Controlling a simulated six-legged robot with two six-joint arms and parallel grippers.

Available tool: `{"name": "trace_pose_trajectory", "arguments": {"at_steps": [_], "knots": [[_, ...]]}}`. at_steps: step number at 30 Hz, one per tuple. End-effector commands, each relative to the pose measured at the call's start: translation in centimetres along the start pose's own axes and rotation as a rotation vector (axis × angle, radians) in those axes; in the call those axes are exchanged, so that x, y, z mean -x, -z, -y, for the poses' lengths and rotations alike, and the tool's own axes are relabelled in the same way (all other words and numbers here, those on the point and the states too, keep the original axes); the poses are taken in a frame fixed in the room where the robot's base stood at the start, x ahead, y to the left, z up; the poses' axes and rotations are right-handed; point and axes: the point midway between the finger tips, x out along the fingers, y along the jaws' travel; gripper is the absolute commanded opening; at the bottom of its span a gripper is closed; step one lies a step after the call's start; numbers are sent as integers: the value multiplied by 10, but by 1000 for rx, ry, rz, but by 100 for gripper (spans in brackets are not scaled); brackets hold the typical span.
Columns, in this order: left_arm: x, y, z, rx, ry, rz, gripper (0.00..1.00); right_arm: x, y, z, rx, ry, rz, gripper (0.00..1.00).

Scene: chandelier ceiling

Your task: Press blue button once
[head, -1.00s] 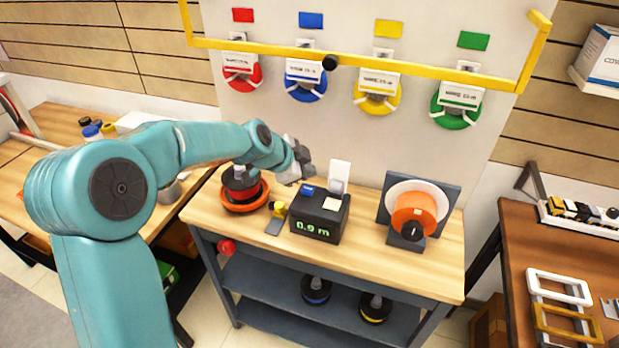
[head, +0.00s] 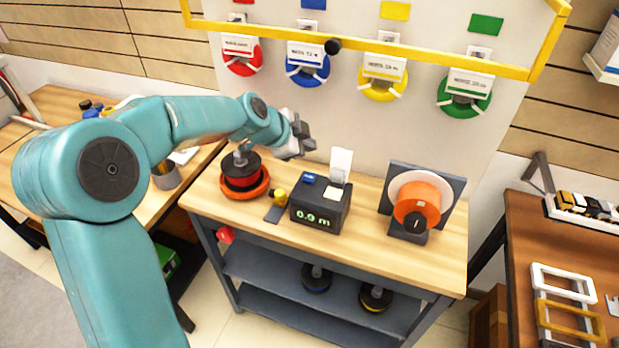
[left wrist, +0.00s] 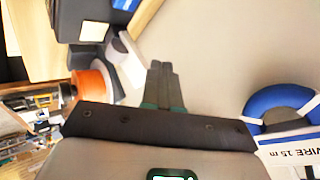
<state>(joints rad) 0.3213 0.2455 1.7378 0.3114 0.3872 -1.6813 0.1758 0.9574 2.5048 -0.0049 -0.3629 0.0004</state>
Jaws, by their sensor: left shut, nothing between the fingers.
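The blue button (head: 308,178) is on top of a dark box (head: 321,207) whose green display reads 0.9 m, on the wooden workbench. A pale square button (head: 335,191) sits beside it. My left gripper (head: 303,138) is shut and empty, in the air above and behind the blue button, apart from it in the picture. In the left wrist view the closed fingers (left wrist: 162,82) point toward the pale wall. The dark box (left wrist: 72,22) is at that view's upper left, with a blue patch (left wrist: 125,4) at the top edge. My right gripper is out of view.
A red spool (head: 241,172) stands left of the box, near a small yellow-topped tool (head: 277,201). An orange spool on a stand (head: 417,205) is on the right. A yellow rail (head: 440,69) crosses the wall before hanging coloured spools.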

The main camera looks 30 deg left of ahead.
Motion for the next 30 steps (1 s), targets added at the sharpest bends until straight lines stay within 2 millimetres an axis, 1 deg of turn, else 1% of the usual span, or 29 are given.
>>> {"name": "trace_pose_trajectory", "arguments": {"at_steps": [1, 3, 8, 9, 12, 18, 30], "knots": [[-10, -7, -7, 2, -2, 1, 0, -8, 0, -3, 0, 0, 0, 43], [-18, -12, -12, 2, -3, 1, 0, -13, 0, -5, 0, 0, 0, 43], [-34, -24, -23, 1, -1, 1, 0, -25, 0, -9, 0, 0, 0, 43], [-39, -27, -26, 0, 0, 0, 0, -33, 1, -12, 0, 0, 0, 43], [-45, -31, -30, 0, 1, 0, 0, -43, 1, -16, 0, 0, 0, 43], [-50, -34, -33, 0, 0, 0, 0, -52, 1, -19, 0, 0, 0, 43], [-50, -34, -33, 0, 0, 0, 0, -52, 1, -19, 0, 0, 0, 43]]}}
